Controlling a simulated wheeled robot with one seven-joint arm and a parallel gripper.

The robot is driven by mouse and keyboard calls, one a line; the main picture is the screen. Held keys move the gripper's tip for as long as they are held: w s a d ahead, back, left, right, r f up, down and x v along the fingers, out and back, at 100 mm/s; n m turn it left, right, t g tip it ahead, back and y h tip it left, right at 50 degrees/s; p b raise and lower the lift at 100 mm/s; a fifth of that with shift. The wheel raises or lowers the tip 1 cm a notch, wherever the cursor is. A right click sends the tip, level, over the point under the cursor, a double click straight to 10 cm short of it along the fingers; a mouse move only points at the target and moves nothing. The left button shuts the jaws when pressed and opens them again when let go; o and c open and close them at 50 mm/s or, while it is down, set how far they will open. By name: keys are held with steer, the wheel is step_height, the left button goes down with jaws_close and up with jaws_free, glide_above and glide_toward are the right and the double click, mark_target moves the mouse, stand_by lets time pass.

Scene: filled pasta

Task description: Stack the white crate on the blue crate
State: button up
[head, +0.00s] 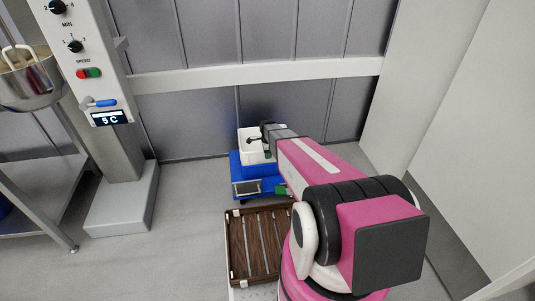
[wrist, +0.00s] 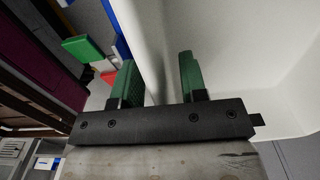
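The white crate (head: 249,151) appears to sit on the blue crate (head: 247,170), towards its back, in the head view. My arm covers its right side, so how squarely it rests is hidden. In the wrist view the white crate (wrist: 235,62) fills the right half, and a strip of the blue crate (wrist: 115,22) shows at the top left. My gripper (wrist: 158,80) has its green fingers apart, one on each side of the white crate's wall. A gap seems to show beside the right finger.
A mixer on a column (head: 120,190) and a metal table (head: 30,170) are at left. A wall is close behind the crates. Floor is clear between the column and the crates.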

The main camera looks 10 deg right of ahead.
step_height(320, 180, up, 16)
stand_by(1.4)
steer(key=s+r+n, duration=0.3)
steer(key=s+n, duration=0.6)
steer(key=s, duration=0.4)
steer(key=s+r+n, duration=0.4)
steer(key=s+n, duration=0.5)
steer(key=s, duration=0.4)
steer(key=shift+s, duration=0.35)
